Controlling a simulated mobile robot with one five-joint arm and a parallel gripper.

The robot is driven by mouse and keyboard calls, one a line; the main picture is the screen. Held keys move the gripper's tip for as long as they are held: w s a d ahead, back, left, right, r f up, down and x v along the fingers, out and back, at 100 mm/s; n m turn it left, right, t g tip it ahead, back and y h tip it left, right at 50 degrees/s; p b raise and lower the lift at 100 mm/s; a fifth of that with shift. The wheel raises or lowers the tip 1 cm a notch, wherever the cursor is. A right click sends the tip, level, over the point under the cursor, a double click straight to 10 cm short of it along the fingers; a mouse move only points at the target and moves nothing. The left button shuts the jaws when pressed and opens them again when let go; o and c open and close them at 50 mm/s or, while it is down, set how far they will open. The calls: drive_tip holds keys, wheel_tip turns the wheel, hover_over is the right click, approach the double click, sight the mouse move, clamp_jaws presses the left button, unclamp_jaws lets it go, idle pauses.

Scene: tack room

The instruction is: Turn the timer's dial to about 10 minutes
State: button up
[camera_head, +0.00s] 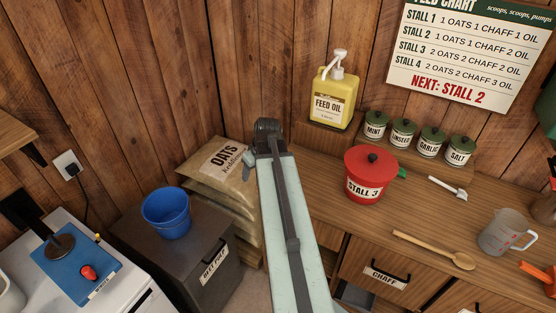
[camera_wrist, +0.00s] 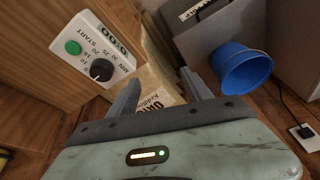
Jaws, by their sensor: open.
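The timer (camera_wrist: 95,56) is a white panel on a wooden side face at the upper left of the wrist view. It has a black round dial (camera_wrist: 101,70), printed minute numbers, a green START button (camera_wrist: 73,47) and a small dark display (camera_wrist: 113,38) that seems to read 0:00. The dial's exact pointing is too small to tell. My gripper (camera_wrist: 160,76) is open and empty, its fingers to the right of the dial and apart from it. The timer does not show in the head view, where my arm covers the middle.
Oats sacks (camera_head: 222,161) lie beyond my fingers. A blue bucket (camera_head: 166,214) stands on a dark bin (camera_head: 203,275) to the left. The wooden counter (camera_head: 325,211) at right holds a red STALL 3 pot (camera_head: 370,166), a spoon (camera_head: 432,250) and a jug (camera_head: 502,233).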

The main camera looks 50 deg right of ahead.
drive_tip(key=s+d+r+t+h, duration=0.15)
drive_tip(key=s+d, duration=0.35)
drive_tip(key=d, duration=0.5)
drive_tip(key=shift+g+y, duration=0.35)
drive_tip(key=b+x, duration=0.6)
drive_tip(key=x, duration=0.1)
drive_tip(key=shift+w+a+f+b, duration=0.1)
drive_tip(key=shift+w+a+b, duration=0.1)
drive_tip(key=shift+w+b, duration=0.15)
